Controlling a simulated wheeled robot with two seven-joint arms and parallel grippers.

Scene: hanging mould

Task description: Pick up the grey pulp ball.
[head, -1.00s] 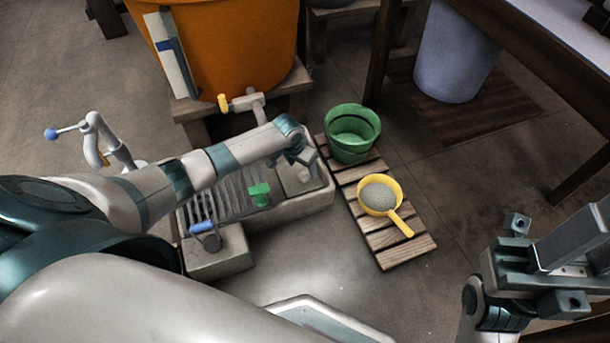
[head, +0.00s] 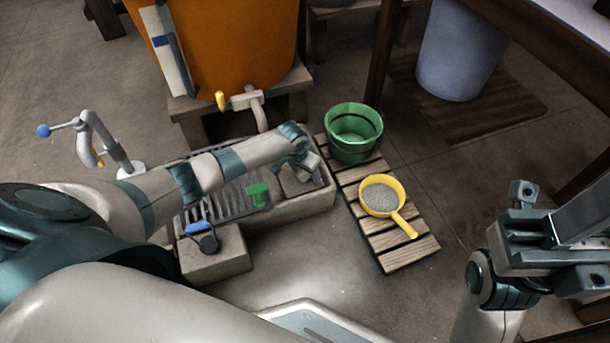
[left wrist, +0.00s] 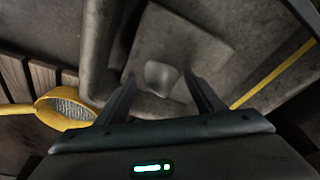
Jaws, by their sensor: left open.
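A small grey lump, which looks like the pulp ball (left wrist: 160,78), lies on a pale grey block in the left wrist view, between my finger tips as seen from there. Whether the fingers touch it I cannot tell. My left gripper (head: 306,166) is open, low over the right end of the stone trough in the head view; it also shows in the left wrist view (left wrist: 161,88). In the head view the gripper hides the ball. My right gripper (head: 562,238) is at the lower right, far from the ball; its jaw opening is unclear.
A yellow-handled sieve (head: 380,197) and a green bucket (head: 352,148) stand on a slatted wooden pallet (head: 400,255) right of the trough (head: 282,212). A green-handled (head: 257,193) and a blue-handled (head: 199,227) item are near my left arm. An orange vat (head: 230,50) stands behind.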

